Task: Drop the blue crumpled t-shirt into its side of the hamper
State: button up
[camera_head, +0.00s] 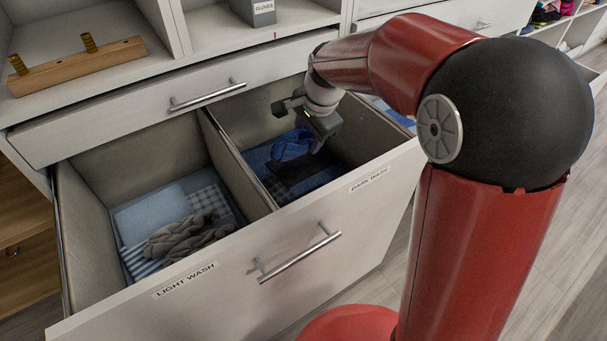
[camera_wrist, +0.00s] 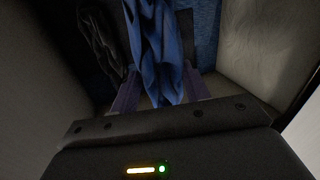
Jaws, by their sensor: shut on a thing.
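The blue crumpled t-shirt (camera_head: 291,145) hangs from my gripper inside the right compartment of the pulled-out hamper drawer. My gripper (camera_head: 308,143) is shut on it, low between the compartment walls. In the wrist view the t-shirt (camera_wrist: 158,50) hangs between the two fingers of my gripper (camera_wrist: 158,92). The hamper (camera_head: 318,220) has a right side labelled DARK WASH (camera_head: 369,180) and a left side labelled LIGHT WASH (camera_head: 185,280). Dark and blue cloth (camera_head: 325,174) lies on the right side's floor. Whether the t-shirt touches it I cannot tell.
A divider (camera_head: 236,165) separates the two sides. The left side holds a grey-brown crumpled cloth (camera_head: 183,240) and a light blue folded cloth (camera_head: 152,212). A closed drawer with a handle (camera_head: 208,95) sits just above. A wooden peg rack (camera_head: 78,66) lies on the shelf.

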notch_tip(320, 180, down, 12)
jog(key=shift+d+b, duration=0.1)
jog(key=shift+b, duration=0.9)
jog(key=shift+f, duration=0.1)
jog(key=shift+f+b, duration=0.4)
jog(key=shift+f, duration=0.15)
jog(key=o, duration=1)
jog(key=shift+r, duration=0.1)
